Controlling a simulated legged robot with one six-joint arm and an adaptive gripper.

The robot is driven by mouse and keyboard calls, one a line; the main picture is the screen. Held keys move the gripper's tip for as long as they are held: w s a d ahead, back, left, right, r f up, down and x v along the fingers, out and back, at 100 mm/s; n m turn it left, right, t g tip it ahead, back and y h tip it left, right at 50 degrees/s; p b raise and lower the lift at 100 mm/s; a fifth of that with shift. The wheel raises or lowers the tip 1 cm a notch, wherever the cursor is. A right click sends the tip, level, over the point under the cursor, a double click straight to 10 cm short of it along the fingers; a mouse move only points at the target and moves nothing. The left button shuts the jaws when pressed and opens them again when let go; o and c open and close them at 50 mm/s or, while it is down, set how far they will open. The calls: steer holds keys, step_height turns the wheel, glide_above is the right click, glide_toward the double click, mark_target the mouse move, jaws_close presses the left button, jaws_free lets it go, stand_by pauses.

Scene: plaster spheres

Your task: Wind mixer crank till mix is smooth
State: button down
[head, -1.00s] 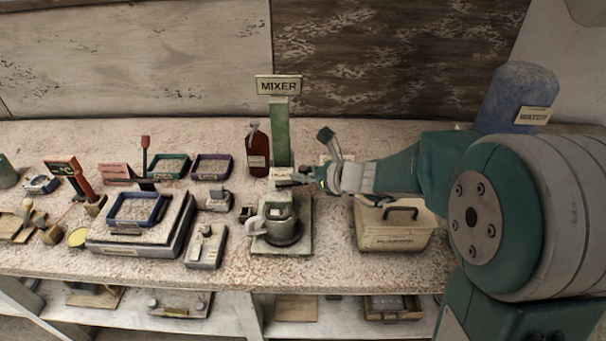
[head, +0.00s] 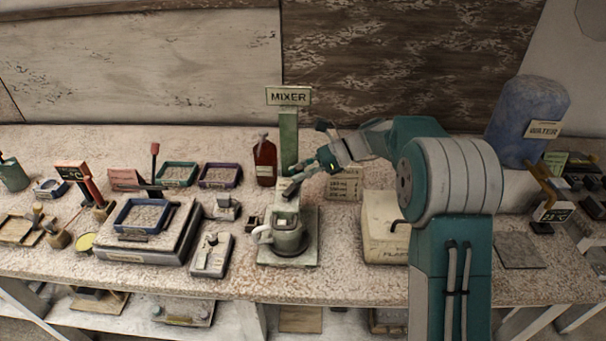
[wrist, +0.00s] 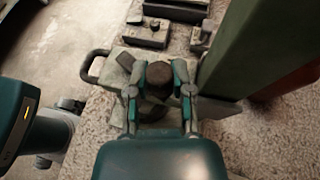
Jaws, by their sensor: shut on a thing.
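The mixer has a green post (head: 288,140) under a MIXER sign (head: 289,96), with a pale jug (head: 287,240) on its base plate (head: 308,252). My gripper (head: 304,178) is above the jug, just in front of the post. In the wrist view my gripper (wrist: 159,72) is shut on a dark round crank knob (wrist: 159,78), with one finger at each side. The fingers and knob hide much of the jug, so the mix inside cannot be judged.
A dark red bottle (head: 265,163) stands left of the post. A pale lidded box (head: 383,232) is to the right, partly behind my arm. A scale with a blue tray (head: 142,215) is at the left. A blue water container (head: 527,120) stands at the back right.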

steer(key=shift+w+a+n+g+h, duration=0.25)
steer(key=shift+a+n+g+h, duration=0.1)
steer(key=shift+n+g, duration=0.5)
steer(key=shift+c, duration=2.4)
jaws_free()
